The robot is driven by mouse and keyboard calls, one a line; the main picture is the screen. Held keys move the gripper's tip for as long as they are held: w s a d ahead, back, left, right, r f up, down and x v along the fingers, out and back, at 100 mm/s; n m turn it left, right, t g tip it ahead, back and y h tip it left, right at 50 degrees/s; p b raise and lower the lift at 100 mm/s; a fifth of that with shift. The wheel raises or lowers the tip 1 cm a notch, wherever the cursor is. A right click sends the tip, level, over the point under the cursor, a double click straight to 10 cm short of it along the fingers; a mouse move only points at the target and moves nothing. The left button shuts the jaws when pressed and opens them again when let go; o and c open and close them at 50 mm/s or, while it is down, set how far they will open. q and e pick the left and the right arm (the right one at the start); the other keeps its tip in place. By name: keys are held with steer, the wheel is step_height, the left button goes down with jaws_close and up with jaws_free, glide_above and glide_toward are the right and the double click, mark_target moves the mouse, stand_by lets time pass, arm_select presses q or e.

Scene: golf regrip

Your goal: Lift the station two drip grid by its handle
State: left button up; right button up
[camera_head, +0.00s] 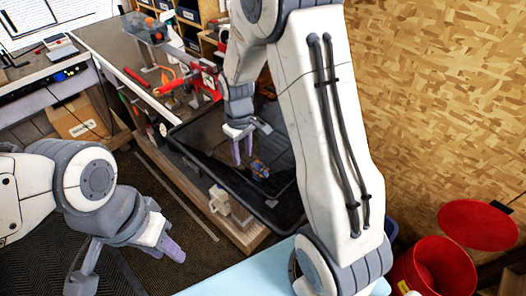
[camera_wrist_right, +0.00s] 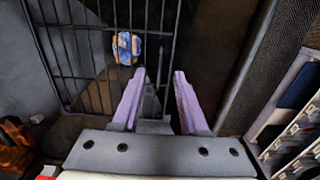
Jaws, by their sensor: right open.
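The dark wire drip grid (camera_wrist_right: 72,45) lies in a black tray (camera_head: 290,222). A small blue and orange patterned piece (camera_head: 260,169) on the grid appears to be its handle. It also shows in the right wrist view (camera_wrist_right: 126,47), ahead and left of the fingertips. My right gripper (camera_head: 243,160) points down over the tray, with its purple fingers (camera_wrist_right: 160,74) apart and nothing between them. The handle is outside the fingers. My left gripper (camera_head: 172,250) hangs low at the left, away from the tray; its finger gap is unclear.
The tray's raised rim surrounds the grid. A beige mug-like object (camera_head: 219,199) stands beside the tray on a wooden ledge. A bench with red clamps (camera_head: 173,84) lies behind. A red bin (camera_head: 437,270) stands at the lower right, near a wood-chip wall (camera_head: 440,100).

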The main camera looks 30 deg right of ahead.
mark_target(243, 162)
step_height(243, 162, down, 4)
steer(key=shift+w+f+p, duration=0.1)
steer(key=shift+w+p, duration=0.05)
steer(key=shift+p, duration=0.8)
steer(key=shift+f, duration=0.3)
steer(key=shift+c, duration=0.3)
jaws_close()
